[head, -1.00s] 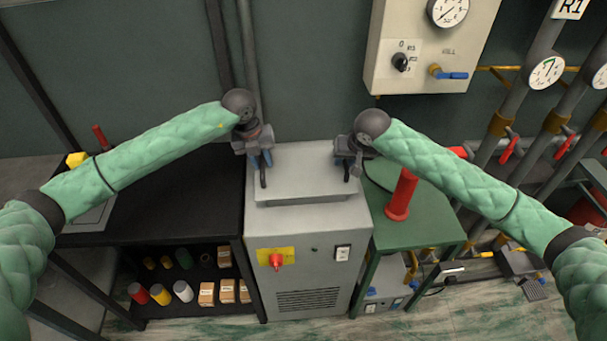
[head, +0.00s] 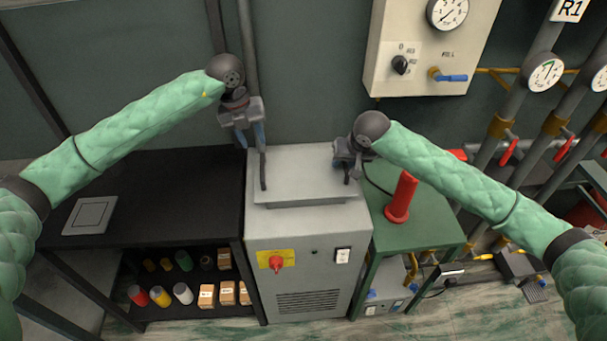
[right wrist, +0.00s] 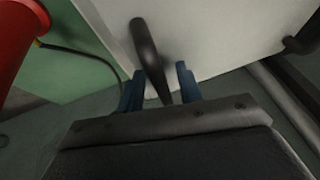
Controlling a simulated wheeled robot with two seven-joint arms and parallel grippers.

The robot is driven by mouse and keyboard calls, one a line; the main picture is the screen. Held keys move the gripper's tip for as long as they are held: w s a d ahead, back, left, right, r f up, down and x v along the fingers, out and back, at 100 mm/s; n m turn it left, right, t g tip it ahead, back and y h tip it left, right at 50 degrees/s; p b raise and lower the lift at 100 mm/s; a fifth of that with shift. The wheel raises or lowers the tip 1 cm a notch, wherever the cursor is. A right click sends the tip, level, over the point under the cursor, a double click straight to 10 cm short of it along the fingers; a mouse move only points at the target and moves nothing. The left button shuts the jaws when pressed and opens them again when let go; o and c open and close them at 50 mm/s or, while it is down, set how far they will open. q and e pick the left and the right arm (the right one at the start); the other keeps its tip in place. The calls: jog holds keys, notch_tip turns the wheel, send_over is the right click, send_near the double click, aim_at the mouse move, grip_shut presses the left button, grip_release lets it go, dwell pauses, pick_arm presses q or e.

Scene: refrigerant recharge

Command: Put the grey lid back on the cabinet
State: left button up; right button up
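The grey lid (head: 310,165) lies on top of the grey cabinet (head: 305,240); it looks level, though I cannot tell how closely it fits. It has a dark upright handle at its left end (head: 263,172) and one at its right end. My left gripper (head: 251,146) is open, its blue fingers apart, above and slightly left of the left handle. My right gripper (head: 347,170) is at the right handle. In the right wrist view its blue fingers (right wrist: 160,92) stand open on either side of the dark right handle (right wrist: 148,45), with gaps visible.
A black table (head: 160,190) with a flat grey square panel (head: 90,215) stands left, with jars and small boxes on its shelf. A green table (head: 425,220) with a red cylinder (head: 402,195) stands right. A wall-mounted gauge box (head: 425,50) hangs behind, with pipes at the right.

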jog(key=shift+s+r, duration=0.1)
jog(key=shift+r, duration=0.1)
pick_arm(q)
jog(key=shift+a+r, duration=0.2)
jog(key=shift+r, duration=0.9)
pick_arm(e)
jog(key=v, duration=1.1)
jog(key=shift+r, duration=0.2)
pick_arm(q)
jog(key=shift+s, duration=0.1)
pick_arm(e)
jog(key=shift+s+d, duration=0.1)
jog(key=shift+s, duration=0.05)
